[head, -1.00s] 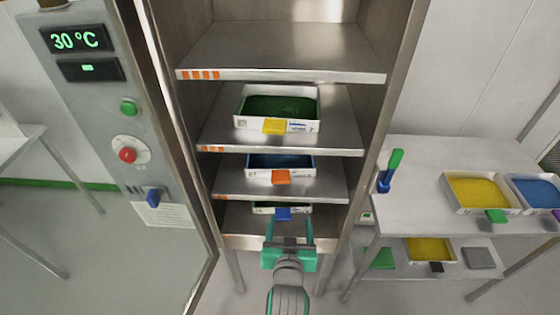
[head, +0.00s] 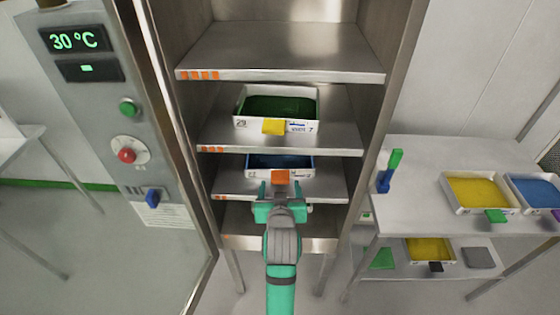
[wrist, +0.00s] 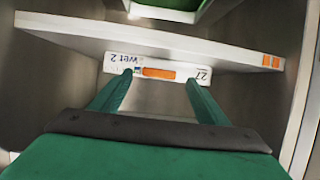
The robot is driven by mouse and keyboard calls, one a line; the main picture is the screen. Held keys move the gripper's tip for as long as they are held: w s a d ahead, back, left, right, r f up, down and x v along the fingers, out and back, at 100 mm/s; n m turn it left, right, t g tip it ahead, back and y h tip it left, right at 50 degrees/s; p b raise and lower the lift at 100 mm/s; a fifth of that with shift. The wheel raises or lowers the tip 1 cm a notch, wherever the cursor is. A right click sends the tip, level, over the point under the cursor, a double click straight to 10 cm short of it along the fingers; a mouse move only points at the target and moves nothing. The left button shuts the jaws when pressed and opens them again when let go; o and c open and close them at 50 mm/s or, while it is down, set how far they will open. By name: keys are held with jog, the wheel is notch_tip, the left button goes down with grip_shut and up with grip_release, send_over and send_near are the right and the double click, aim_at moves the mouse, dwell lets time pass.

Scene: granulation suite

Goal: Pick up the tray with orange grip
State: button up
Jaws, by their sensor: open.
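The tray with the orange grip (head: 280,177) is a white tray with blue contents, sitting on the third shelf down in the cabinet. In the wrist view its white front (wrist: 117,67) carries the orange grip (wrist: 158,73) and the labels "Wet 2" and "27". My gripper (head: 281,187) is open in front of this tray. In the wrist view its two green fingers reach toward the tray front, one on each side of the orange grip, and nothing is seen held. Most of the tray's body is hidden under the shelf above in the wrist view.
A white tray with green contents and a yellow grip (head: 274,127) sits on the shelf above. The shelf edge (wrist: 150,38) lies close above the target tray. The cabinet's open door and control panel (head: 90,100) stand left. A table (head: 400,200) with several trays stands right.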

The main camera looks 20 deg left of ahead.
aim_at(280, 181)
jog(key=shift+x, duration=2.35)
jog(key=shift+c, duration=0.6)
jog(key=shift+r, duration=0.1)
jog(key=c, duration=1.2)
